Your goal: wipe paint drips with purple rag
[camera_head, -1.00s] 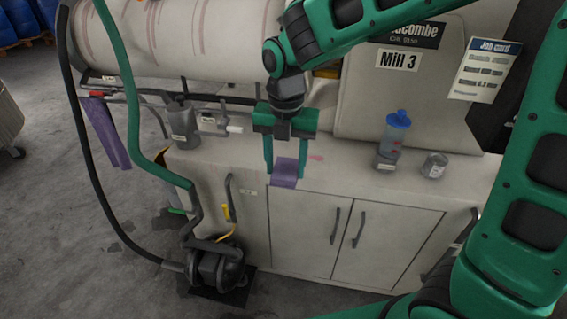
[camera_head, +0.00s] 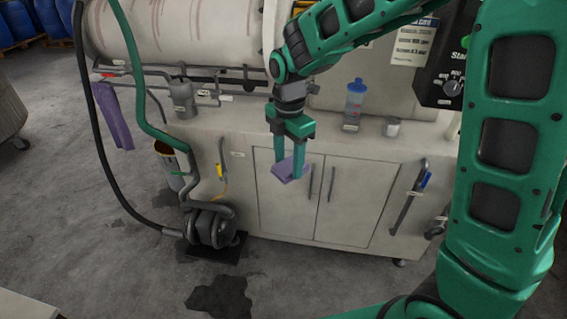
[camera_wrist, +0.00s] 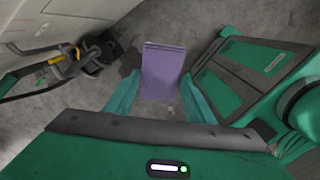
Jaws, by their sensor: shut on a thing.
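My gripper (camera_head: 289,168) is shut on a folded purple rag (camera_head: 287,171). It holds the rag in front of the cabinet doors, seemingly clear of the counter's front edge. In the wrist view the rag (camera_wrist: 162,70) sticks out between the two teal fingers, with the grey floor behind it. Reddish streaks (camera_head: 158,40) run down the pale mill drum at the top left. I make out no paint mark on the counter top (camera_head: 335,140); my arm and gripper hide part of it.
A grey container (camera_head: 183,98) stands left. Another purple cloth (camera_head: 113,116) hangs from the rail. A green hose (camera_head: 140,75) and pump (camera_head: 212,224) occupy the left. Dark patches (camera_head: 219,297) mark the open floor.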

